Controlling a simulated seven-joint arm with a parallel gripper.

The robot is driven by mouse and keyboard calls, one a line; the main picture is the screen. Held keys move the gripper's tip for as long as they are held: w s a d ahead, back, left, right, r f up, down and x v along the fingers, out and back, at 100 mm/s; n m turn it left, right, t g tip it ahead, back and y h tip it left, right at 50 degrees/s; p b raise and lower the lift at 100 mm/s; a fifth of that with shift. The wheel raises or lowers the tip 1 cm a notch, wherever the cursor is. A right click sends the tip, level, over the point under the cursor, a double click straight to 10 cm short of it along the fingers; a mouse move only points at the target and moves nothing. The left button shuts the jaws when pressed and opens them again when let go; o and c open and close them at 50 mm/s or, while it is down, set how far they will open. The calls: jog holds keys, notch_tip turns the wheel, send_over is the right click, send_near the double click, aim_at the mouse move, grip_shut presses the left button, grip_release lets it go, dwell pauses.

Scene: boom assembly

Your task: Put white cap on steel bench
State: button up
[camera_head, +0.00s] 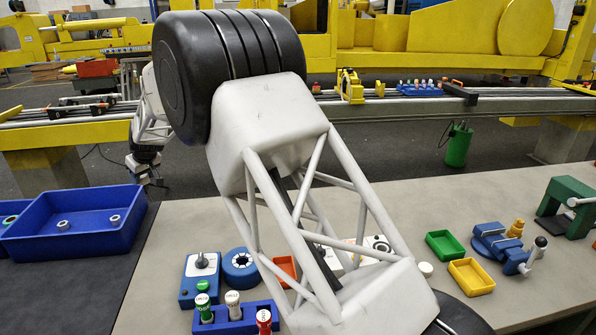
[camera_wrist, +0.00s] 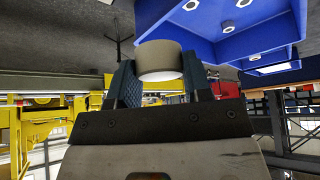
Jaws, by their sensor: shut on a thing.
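My gripper (camera_wrist: 160,82) is shut on a short round cap, which I take as the white cap (camera_wrist: 158,60). Its side looks grey-beige in shade and its lit end is white. In the head view my gripper (camera_head: 150,180) is small, behind the blue tray's right back corner; the cap cannot be made out there. The grey bench top (camera_head: 180,232), likely the steel bench, spreads across the middle and right. My large arm covers part of it.
The blue tray (camera_head: 92,246) at left holds small light rings and stands on a dark surface (camera_head: 85,295). On the bench are a blue vial rack (camera_head: 238,322), green tray (camera_head: 445,245), yellow tray (camera_head: 471,277), blue vise (camera_head: 497,243) and small white disc (camera_head: 425,269).

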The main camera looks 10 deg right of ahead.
jog(key=w+d+m+t+h, duration=0.15)
jog(key=d+m, duration=0.35)
jog(key=d, duration=3.4)
jog(key=s+d+m+h, duration=0.1)
jog(key=s+d, duration=0.4)
jog(key=d, duration=0.7)
jog(key=s+d+m+h, duration=0.15)
jog(key=s+d, duration=0.35)
jog(key=d, duration=0.8)
jog(key=s+d+f+m+h, duration=0.1)
jog(key=s+d+f+m, duration=0.15)
jog(key=s+d, duration=0.7)
jog(key=s+d+f+m+h, duration=0.1)
jog(key=s+d+f+m, duration=0.15)
jog(key=s+d, duration=0.7)
jog(key=shift+n+t, duration=0.35)
jog(key=shift+w+d+f, duration=0.15)
jog(key=shift+d+f, duration=0.2)
jog(key=shift+f, duration=0.5)
jog(key=shift+w+d+f, duration=0.15)
jog(key=shift+d+f, duration=0.25)
jog(key=shift+f, duration=0.45)
jog(key=shift+w+d+f, duration=0.15)
jog(key=shift+d+f, duration=0.2)
jog(key=shift+f, duration=0.5)
jog(key=shift+f, duration=0.1)
jog(key=shift+f, duration=2.8)
